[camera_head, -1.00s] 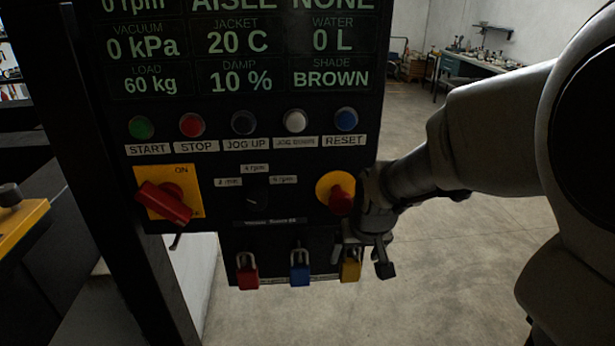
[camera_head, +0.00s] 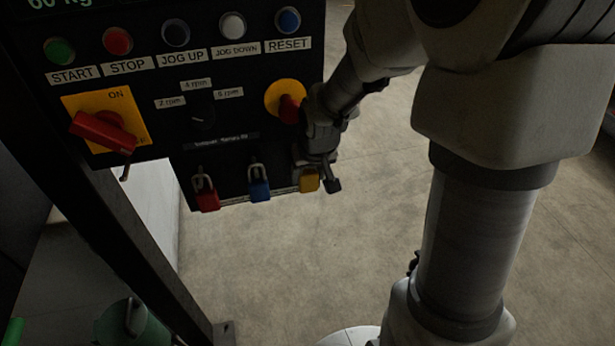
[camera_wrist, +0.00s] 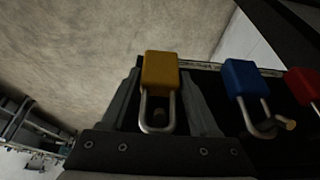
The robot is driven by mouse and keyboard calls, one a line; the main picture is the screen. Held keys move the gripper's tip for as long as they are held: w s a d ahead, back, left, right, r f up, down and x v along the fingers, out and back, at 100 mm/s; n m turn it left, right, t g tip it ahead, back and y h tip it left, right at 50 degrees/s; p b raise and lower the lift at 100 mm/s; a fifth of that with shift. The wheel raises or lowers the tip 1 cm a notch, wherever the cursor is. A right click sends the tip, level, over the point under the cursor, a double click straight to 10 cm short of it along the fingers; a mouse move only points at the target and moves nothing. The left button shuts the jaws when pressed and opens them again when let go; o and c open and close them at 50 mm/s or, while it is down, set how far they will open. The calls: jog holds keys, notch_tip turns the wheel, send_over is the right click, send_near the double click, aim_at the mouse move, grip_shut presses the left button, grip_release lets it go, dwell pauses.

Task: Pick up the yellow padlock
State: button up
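The yellow padlock (camera_head: 309,181) hangs by its metal shackle at the right end of a row along the lower edge of the black control panel. My gripper (camera_head: 318,172) is at that corner, fingers pointing down around the padlock and partly covering its shackle. In the wrist view, the yellow padlock (camera_wrist: 160,72) sits between the two dark fingers of my gripper (camera_wrist: 160,92), with its shackle toward the palm. The fingers are apart, one on each side, with narrow gaps to the body; I see no firm contact.
A blue padlock (camera_head: 259,190) and a red padlock (camera_head: 207,200) hang to the left in the row. A red knob on a yellow disc (camera_head: 285,101) is just above my gripper. A red switch handle (camera_head: 103,131) is further left. Open floor (camera_head: 270,270) lies below.

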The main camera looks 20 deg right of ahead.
grip_shut()
jog(key=shift+r, duration=0.15)
